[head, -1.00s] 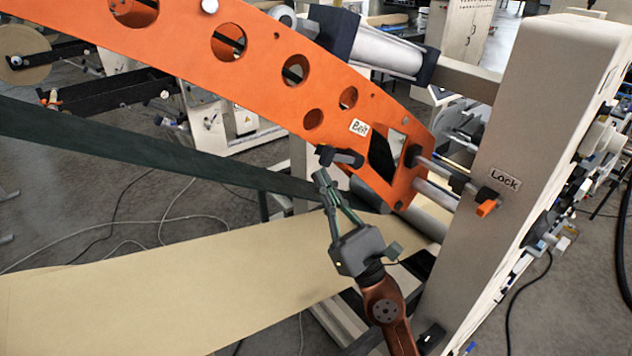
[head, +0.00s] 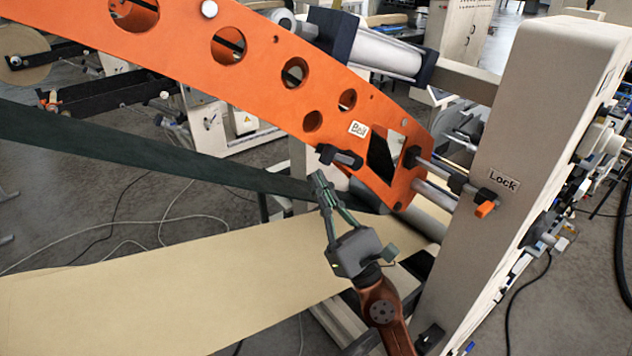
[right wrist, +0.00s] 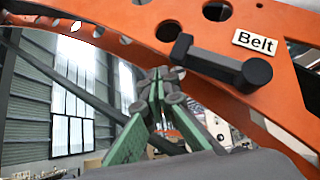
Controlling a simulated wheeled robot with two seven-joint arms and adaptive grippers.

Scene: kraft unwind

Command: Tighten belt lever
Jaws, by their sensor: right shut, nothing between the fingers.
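The belt lever (head: 340,157) is a short black handle on the orange arm (head: 290,70), just below the white "Belt" label (head: 358,129). In the right wrist view the belt lever (right wrist: 222,64) runs from a round hub at the right to a blocky end at the upper left. My right gripper (head: 319,176) is shut and empty, just below the lever's left end. In the right wrist view its green fingers (right wrist: 160,76) meet close to the lever's blocky end. I cannot tell whether they touch it. My left gripper is not in view.
A beige post (head: 520,130) with a "Lock" label (head: 503,181) and an orange-tipped lock lever (head: 485,207) stands at the right. A dark green belt (head: 150,155) slants behind my gripper. Brown kraft paper (head: 160,285) spreads below.

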